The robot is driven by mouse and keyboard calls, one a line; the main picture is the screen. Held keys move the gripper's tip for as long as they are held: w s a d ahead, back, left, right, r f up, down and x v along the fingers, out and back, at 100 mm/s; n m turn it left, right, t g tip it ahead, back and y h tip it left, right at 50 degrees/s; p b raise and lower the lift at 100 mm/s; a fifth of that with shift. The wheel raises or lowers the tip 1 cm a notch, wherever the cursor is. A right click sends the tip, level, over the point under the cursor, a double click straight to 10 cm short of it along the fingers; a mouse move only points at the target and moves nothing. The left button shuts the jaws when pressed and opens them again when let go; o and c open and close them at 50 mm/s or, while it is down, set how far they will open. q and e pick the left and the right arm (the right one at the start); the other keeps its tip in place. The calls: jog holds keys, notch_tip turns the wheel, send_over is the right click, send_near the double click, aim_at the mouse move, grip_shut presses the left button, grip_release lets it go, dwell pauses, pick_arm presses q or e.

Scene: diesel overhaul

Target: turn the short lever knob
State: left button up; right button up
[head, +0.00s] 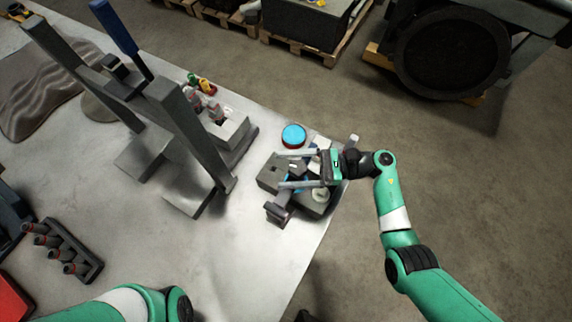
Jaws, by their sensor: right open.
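A grey block fixture (269,178) sits near the right edge of the metal table, with small blue parts and a pale round piece (319,196) on it. A dark, purplish block-like piece (279,209) sticks out at its front. I cannot tell which of these parts is the short lever knob; my gripper covers part of the fixture. My right gripper (284,169) is over the fixture, its two fingers spread apart and pointing left. Nothing shows clearly held between them. My left arm enters at the bottom left, and its gripper is out of view.
A round blue-topped tin (293,135) stands just behind the fixture. A tall grey press frame (180,130) stands to the left, with small bottles (200,86) behind it. A dark rack (62,249) lies at the left. The front middle of the table (210,260) is clear.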

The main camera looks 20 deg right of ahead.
jog(key=shift+w+a, duration=0.15)
jog(key=shift+a, duration=0.25)
grip_shut()
jog(key=shift+m+t, duration=0.3)
jog(key=shift+t, duration=0.2)
